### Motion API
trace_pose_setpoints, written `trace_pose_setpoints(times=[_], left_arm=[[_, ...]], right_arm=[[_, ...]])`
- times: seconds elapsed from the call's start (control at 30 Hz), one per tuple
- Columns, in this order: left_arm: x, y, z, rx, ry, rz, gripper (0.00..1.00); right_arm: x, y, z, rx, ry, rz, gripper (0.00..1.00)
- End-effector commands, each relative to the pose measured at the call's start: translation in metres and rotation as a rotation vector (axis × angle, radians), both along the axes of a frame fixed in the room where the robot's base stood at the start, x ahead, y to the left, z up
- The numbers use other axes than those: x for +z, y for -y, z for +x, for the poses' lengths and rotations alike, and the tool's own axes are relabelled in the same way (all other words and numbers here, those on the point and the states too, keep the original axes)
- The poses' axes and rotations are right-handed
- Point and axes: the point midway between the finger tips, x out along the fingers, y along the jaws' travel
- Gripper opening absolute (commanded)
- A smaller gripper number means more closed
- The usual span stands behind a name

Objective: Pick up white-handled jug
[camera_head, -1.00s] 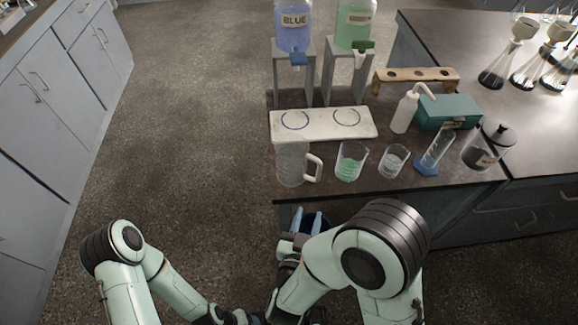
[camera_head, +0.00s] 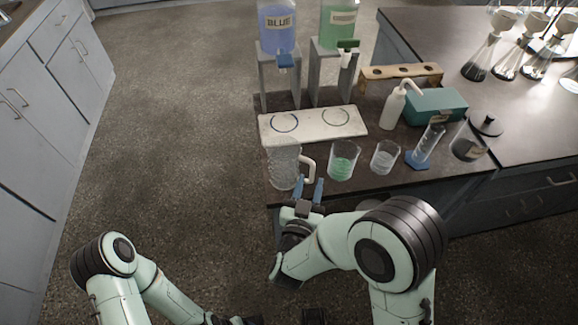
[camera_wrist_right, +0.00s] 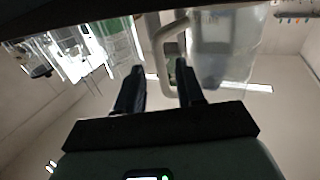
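The white-handled jug (camera_head: 283,166) is a clear, upright vessel at the front left corner of the dark bench. Its white handle (camera_head: 308,168) faces right in the head view. My right gripper (camera_head: 310,187) is open just in front of the handle, its blue fingertips close to the handle's lower part. In the right wrist view the handle (camera_wrist_right: 163,55) shows beyond and between the two dark fingers, with the clear jug wall (camera_wrist_right: 222,50) to the right. Contact cannot be made out. My left forearm reaches the bottom edge of the head view; its fingers are not visible.
A beaker of green liquid (camera_head: 343,162) stands just right of the handle, then a clear beaker (camera_head: 385,158) and a blue-based cylinder (camera_head: 424,148). A white plate with two rings (camera_head: 345,129) lies behind the jug. Open floor is to the left.

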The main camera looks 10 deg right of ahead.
Motion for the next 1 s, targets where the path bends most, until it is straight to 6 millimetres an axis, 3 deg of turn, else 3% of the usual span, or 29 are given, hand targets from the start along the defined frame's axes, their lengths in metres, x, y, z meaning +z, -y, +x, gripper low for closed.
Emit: trace_pose_setpoints(times=[0.2, 0.5, 0.6, 0.63, 1.0], left_arm=[[0.0, 0.0, 0.0, 0.0, 0.001, 0.0, 0.71], [0.0, 0.0, 0.0, 0.0, 0.001, 0.0, 0.71], [0.0, 0.0, 0.0, 0.0, 0.001, 0.0, 0.71], [0.0, 0.0, 0.0, 0.0, 0.001, 0.0, 0.71], [0.0, 0.0, 0.0, 0.0, 0.001, 0.0, 0.71]], right_arm=[[-0.002, 0.011, 0.029, -0.002, 0.001, 0.0, 0.38], [-0.003, 0.012, 0.033, 0.001, 0.0, -0.001, 0.38], [-0.003, 0.012, 0.033, 0.001, 0.0, -0.001, 0.05], [-0.003, 0.012, 0.033, 0.001, 0.0, -0.001, 0.0], [-0.003, 0.012, 0.032, 0.001, -0.001, 0.0, 0.0]])
